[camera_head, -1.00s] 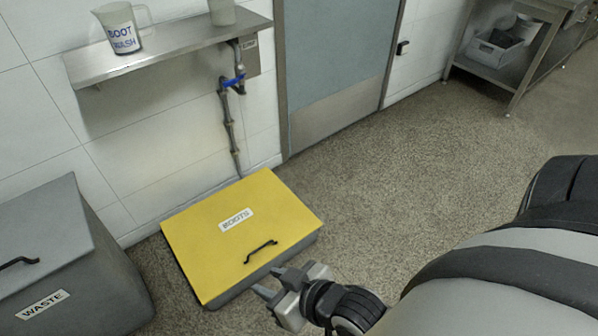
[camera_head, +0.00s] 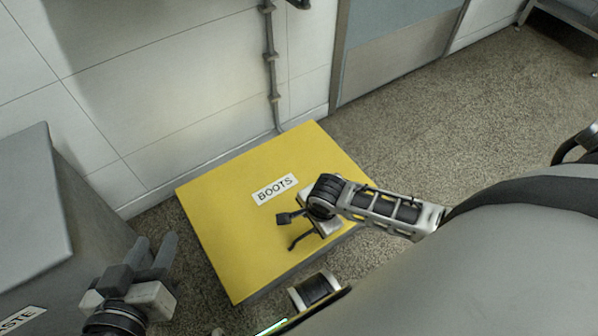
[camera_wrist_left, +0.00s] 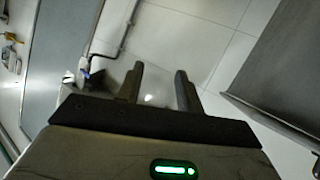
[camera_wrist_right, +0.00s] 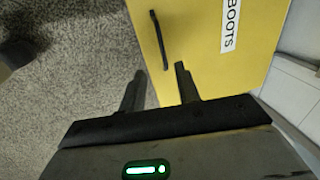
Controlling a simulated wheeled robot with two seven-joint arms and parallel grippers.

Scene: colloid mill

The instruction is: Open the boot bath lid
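The yellow boot bath lid (camera_head: 235,210), labelled BOOTS, lies closed on its box near the wall. Its black handle (camera_head: 300,239) is near the front edge, partly hidden by my right gripper (camera_head: 305,222), which hovers over it. In the right wrist view the handle (camera_wrist_right: 159,40) lies just beyond the open fingertips (camera_wrist_right: 157,70), roughly in line with the gap; the fingers look apart from it. My left gripper (camera_head: 155,246) is open and empty at the lower left, between the lid and the grey bin. The left wrist view shows nothing between its fingers (camera_wrist_left: 158,70).
The grey waste bin (camera_head: 35,210) stands left of the boot bath. A pipe (camera_head: 270,55) runs down the white wall behind it. The grey door (camera_head: 395,50) is at the back right. Speckled floor to the right is clear.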

